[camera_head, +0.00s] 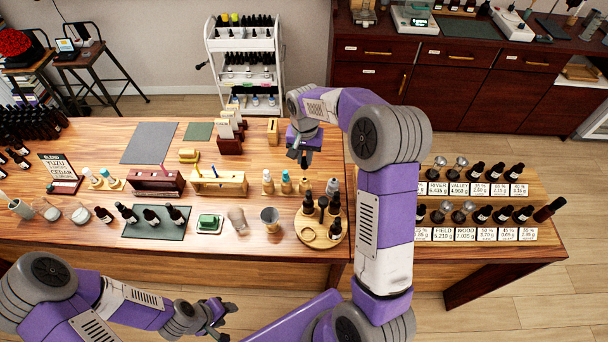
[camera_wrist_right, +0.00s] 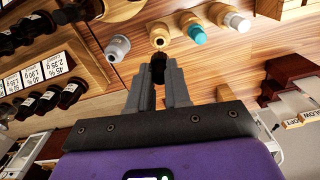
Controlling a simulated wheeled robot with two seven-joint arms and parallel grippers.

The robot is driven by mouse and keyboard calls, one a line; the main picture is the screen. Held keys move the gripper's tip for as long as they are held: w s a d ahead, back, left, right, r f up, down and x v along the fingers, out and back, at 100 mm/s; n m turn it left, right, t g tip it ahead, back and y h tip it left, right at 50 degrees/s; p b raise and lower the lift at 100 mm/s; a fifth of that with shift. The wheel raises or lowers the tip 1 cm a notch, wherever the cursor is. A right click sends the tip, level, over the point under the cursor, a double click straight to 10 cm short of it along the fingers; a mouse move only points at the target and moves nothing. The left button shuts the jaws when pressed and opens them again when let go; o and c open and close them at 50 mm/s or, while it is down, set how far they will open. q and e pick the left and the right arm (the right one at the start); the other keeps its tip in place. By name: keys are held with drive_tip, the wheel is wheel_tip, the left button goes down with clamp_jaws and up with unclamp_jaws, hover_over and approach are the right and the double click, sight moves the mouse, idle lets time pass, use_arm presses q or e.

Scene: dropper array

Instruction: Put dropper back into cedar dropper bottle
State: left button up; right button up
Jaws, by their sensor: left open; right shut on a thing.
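My right gripper (camera_head: 301,154) hangs over the back right of the wooden table. In the right wrist view, it (camera_wrist_right: 157,85) is shut on a dropper, whose black bulb (camera_wrist_right: 158,67) shows between the fingers. A tan bottle (camera_head: 304,185) without a cap stands in front of the gripper; its dark open mouth shows in the right wrist view (camera_wrist_right: 159,35), just beyond the fingertips. No label is readable, so I cannot tell if it is the cedar bottle. The dropper's glass tip is hidden. My left gripper (camera_head: 212,319) is open and empty in front of the table.
Beside the tan bottle stand a teal-capped bottle (camera_head: 285,182), a white-capped bottle (camera_head: 267,181) and a grey bottle (camera_head: 332,187). A round wooden tray (camera_head: 305,235) with dark bottles is in front. Wooden card holders (camera_head: 230,145) stand behind left. A metal cup (camera_head: 270,219) stands left of the tray.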

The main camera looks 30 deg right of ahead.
drive_tip(key=shift+r+p, duration=0.5)
drive_tip(key=shift+r, duration=0.65)
